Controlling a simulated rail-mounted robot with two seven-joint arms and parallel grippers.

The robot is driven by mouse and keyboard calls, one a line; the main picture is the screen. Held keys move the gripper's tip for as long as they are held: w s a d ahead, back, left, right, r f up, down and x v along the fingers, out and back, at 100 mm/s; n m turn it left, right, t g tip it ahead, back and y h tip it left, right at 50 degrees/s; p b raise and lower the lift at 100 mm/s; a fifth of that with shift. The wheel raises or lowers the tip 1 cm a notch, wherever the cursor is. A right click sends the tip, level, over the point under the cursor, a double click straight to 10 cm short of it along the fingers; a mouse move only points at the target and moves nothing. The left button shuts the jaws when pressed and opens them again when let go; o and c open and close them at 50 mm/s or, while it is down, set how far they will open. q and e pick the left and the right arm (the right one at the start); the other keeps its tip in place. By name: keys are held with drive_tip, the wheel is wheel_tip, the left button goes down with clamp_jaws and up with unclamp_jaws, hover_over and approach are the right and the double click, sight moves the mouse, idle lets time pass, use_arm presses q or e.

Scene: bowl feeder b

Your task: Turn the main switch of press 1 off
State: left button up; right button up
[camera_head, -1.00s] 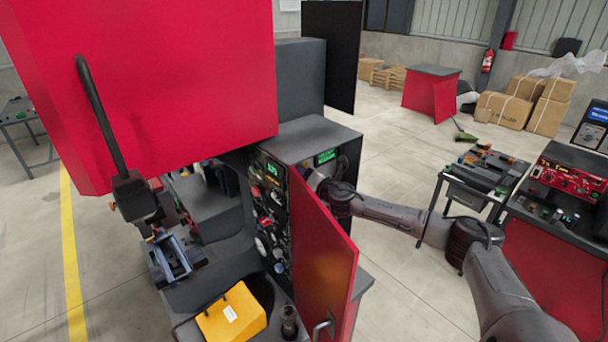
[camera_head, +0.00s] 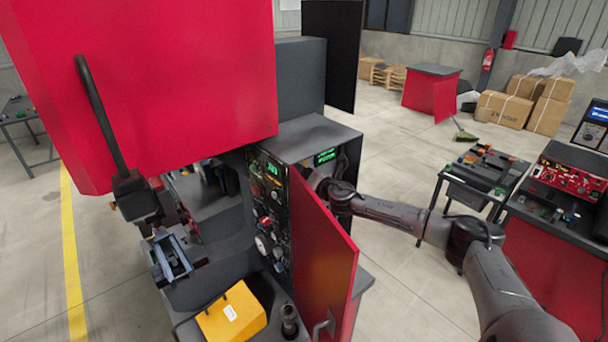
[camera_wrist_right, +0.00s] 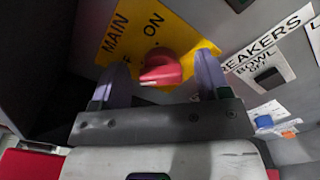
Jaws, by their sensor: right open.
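The main switch is a red rotary knob (camera_wrist_right: 163,70) on a yellow plate (camera_wrist_right: 172,27) marked MAIN and ON in the right wrist view. My right gripper (camera_wrist_right: 160,80) is open, with one finger on each side of the knob. The knob sits between the fingers; I cannot tell whether they touch it. In the head view my right gripper (camera_head: 316,181) is at the side of the press's control cabinet (camera_head: 300,138), partly hidden by the open red door (camera_head: 325,258). The switch is hidden there. My left gripper is not in view.
A panel with BREAKERS and BOWL labels (camera_wrist_right: 268,60) lies right of the switch. A yellow box (camera_head: 232,315) stands below. A tool table (camera_head: 485,170) is at right; the floor between is clear.

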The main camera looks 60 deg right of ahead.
drive_tip(key=p+v, duration=0.1)
drive_tip(key=v, duration=1.3)
drive_tip(key=shift+p, duration=0.4)
drive_tip(key=shift+w, duration=0.1)
idle(0.7)
